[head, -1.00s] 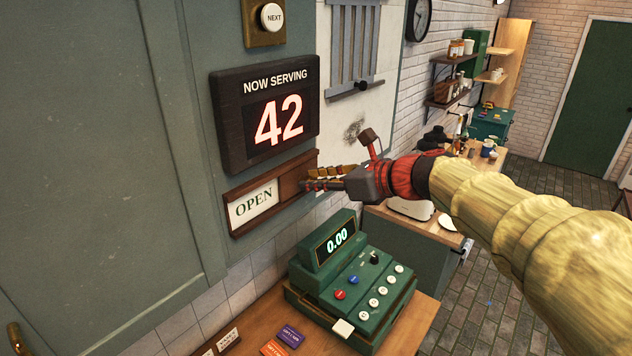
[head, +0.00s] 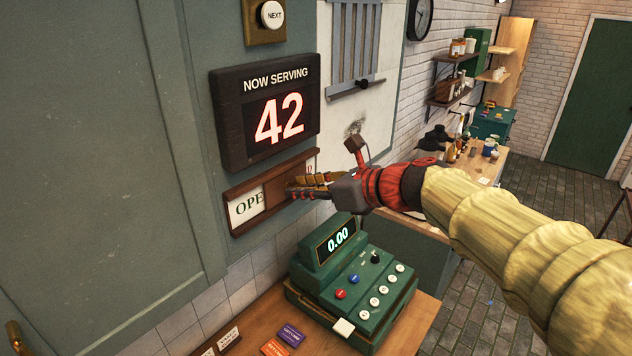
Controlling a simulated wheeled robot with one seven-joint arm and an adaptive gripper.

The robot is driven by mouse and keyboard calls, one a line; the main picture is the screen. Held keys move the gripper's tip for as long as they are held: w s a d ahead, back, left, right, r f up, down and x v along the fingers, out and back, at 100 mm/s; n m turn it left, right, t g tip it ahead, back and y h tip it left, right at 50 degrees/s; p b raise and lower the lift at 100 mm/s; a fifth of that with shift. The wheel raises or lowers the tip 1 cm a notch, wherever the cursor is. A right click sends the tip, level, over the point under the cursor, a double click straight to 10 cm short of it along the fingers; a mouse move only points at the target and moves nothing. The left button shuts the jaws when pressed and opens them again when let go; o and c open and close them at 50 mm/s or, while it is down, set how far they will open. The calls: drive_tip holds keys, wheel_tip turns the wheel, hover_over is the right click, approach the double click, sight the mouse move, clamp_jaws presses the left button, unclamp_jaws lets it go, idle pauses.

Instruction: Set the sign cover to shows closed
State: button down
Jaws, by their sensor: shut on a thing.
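The sign (head: 243,208) is a white panel in a brown wooden frame on the green wall, below the display. Its left part shows "OPE", with the rest of the word covered. The sign cover (head: 276,190) is a brown sliding panel around the middle of the frame. To its right a sliver of white with a red letter shows. My gripper (head: 292,187) is at the cover's right part, shut on it. The fingers hide the exact grip point and much of the sign's right part.
A "NOW SERVING 42" display (head: 265,115) hangs just above the sign. A green cash register (head: 352,282) stands on the wooden counter (head: 240,345) below my arm. A NEXT button (head: 272,15) is on the wall above. A barred window (head: 355,50) is to the right.

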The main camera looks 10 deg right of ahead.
sight(272, 208)
drive_tip(key=s+a, duration=0.6)
drive_tip(key=shift+s+a, duration=0.1)
drive_tip(key=c, duration=1.6)
unclamp_jaws()
drive_tip(key=shift+s+a, duration=0.1)
drive_tip(key=shift+c, duration=0.2)
drive_tip(key=v, duration=1.2)
